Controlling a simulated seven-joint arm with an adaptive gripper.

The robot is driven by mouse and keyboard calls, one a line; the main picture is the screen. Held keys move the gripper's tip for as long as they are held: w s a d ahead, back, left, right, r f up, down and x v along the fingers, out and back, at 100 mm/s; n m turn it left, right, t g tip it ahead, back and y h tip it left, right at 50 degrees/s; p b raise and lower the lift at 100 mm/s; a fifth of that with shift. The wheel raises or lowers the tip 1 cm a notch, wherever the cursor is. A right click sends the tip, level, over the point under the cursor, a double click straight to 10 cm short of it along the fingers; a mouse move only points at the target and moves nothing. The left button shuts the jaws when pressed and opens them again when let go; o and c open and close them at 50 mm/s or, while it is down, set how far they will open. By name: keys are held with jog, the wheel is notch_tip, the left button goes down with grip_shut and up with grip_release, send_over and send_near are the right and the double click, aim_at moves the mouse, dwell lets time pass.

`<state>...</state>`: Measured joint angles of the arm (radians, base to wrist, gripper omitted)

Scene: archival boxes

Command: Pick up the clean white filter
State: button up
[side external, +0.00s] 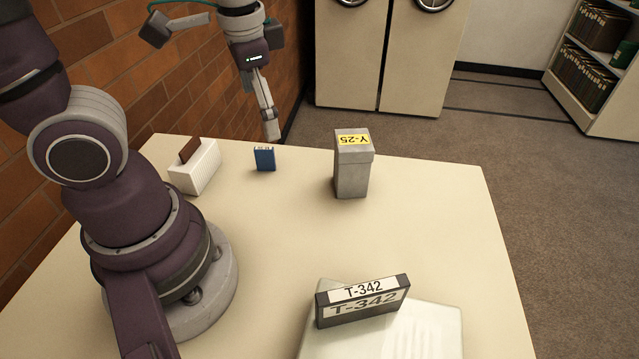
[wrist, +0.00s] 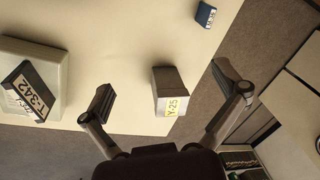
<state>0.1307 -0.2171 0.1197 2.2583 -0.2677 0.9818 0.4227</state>
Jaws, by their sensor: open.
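A white ribbed block (side external: 195,168) with a brown slab (side external: 190,150) standing in its top sits at the table's back left. A pale, flat-topped thing (side external: 430,335) with faint ridges lies at the front; it also shows at the left of the wrist view (wrist: 52,62). I cannot tell which of these white things is the filter. A dark box (side external: 362,300) marked T-342 rests on the pale thing. My gripper (side external: 269,125) is open and empty, raised near the table's back edge. In the wrist view, its fingers (wrist: 166,88) are spread wide.
A grey lidded box (side external: 352,175) marked Y-25 stands near the back; it appears between my fingers in the wrist view (wrist: 168,82). A small blue box (side external: 265,159) stands left of it. A brick wall (side external: 150,65) borders the left. The table's middle is clear.

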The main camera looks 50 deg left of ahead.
aim_at(191, 147)
jog(key=s+a+f+m+g+y, duration=0.2)
jog(key=a+f+g+y, duration=0.1)
jog(key=a+f, duration=0.1)
jog(key=s+a+f+m+g+y, duration=0.2)
jog(key=s+a+f+g, duration=0.1)
jog(key=a, duration=0.3)
jog(key=s+a+f+m+g+y, duration=0.2)
jog(key=a+f+m+g+y, duration=0.1)
jog(key=a+f+g, duration=0.1)
jog(key=shift+s+a+f+y, duration=0.25)
jog(key=shift+a+f+y, duration=0.05)
jog(key=shift+a+f, duration=0.55)
jog(key=c, duration=1.3)
